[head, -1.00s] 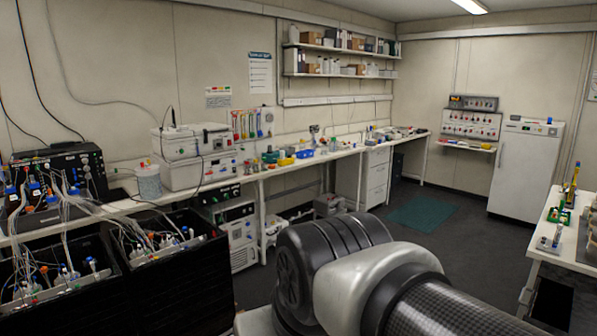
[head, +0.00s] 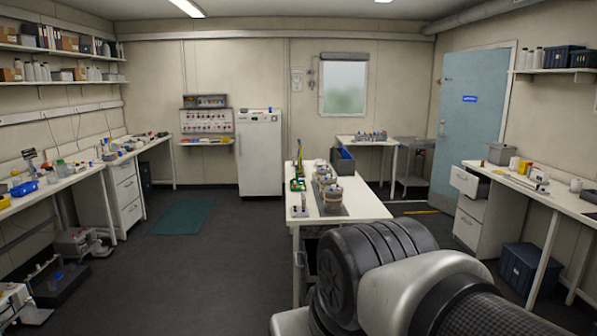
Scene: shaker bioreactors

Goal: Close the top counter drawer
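The counter on the right has a drawer unit (head: 484,222) beneath it. Its top drawer (head: 465,181) stands pulled out, its white front sticking out past the unit; the drawers below look shut. The drawer unit (head: 128,193) under the left counter appears to have all its drawers shut. My arm fills the lower middle of the head view, but my gripper is not in view. The open drawer is well ahead of me, to the right and beyond my arm.
A white bench (head: 343,201) with glass vessels stands in the middle. A dark blue crate (head: 527,268) sits on the floor under the right counter (head: 535,191). Floor (head: 190,270) is free between the left counter and the bench. A blue door (head: 472,105) is at the back right.

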